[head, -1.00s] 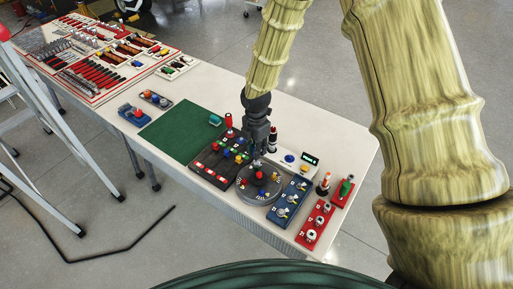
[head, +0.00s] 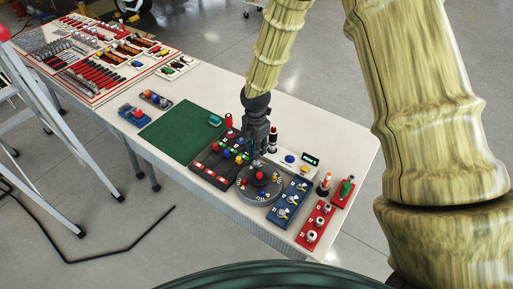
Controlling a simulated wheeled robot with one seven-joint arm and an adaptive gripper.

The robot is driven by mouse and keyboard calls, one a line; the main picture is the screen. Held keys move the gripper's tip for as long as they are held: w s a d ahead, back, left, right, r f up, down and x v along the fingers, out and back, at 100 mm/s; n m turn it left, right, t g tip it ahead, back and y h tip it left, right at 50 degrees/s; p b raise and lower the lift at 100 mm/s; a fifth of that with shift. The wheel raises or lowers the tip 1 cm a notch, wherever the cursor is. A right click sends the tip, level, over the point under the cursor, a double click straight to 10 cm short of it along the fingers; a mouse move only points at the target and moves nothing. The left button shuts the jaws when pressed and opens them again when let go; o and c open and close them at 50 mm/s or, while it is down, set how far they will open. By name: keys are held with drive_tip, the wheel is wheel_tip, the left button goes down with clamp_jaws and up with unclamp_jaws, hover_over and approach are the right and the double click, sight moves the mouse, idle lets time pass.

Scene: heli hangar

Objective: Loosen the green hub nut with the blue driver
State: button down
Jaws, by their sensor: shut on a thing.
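My gripper (head: 256,150) points down over the rear edge of the round grey hub plate (head: 264,199). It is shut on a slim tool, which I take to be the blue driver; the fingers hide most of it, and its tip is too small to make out. The hub plate carries a red knob in the middle and small coloured nuts around it. I cannot pick out the green hub nut for certain; it may be hidden by the gripper. I cannot tell whether the driver touches a nut.
A dark tray (head: 209,177) with coloured pieces stands left of the hub plate. A blue block (head: 290,203) and red block (head: 316,229) with metal fittings stand to the right. A white box (head: 296,163) with a display is behind. The green mat (head: 182,133) is mostly clear.

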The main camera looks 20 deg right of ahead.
drive_tip(key=shift+f+b, duration=0.4)
drive_tip(key=shift+f, duration=0.6)
idle(0.8)
drive_tip(key=c, duration=1.9)
unclamp_jaws()
clamp_jaws()
drive_tip(key=n+b, duration=0.1)
drive_tip(key=n, duration=0.2)
drive_tip(key=shift+f+b, duration=0.1)
drive_tip(key=shift+b, duration=0.25)
drive_tip(key=n+b, duration=0.1)
drive_tip(key=n, duration=0.7)
drive_tip(key=shift+n, duration=2.6)
